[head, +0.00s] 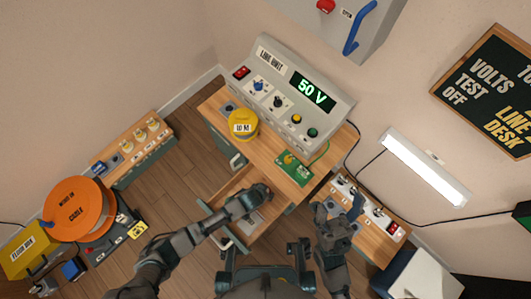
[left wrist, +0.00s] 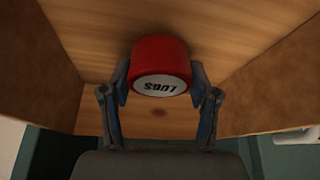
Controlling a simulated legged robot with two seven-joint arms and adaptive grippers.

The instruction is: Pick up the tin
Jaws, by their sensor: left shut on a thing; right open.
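A red tin (left wrist: 160,54) with a white label reading LUGS, upside down in the picture, sits between the fingers of my left gripper (left wrist: 160,80) in the left wrist view. The fingers are shut on its sides. Wooden drawer walls surround it. In the head view my left gripper (head: 258,194) reaches into the open drawer (head: 236,186) of the desk, and the red tin is hidden there. My right gripper (head: 340,210) is open and empty, at the right of the desk, near the side bench.
A bench with switches (head: 370,215) stands at right. An orange cable reel (head: 79,209) is at left.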

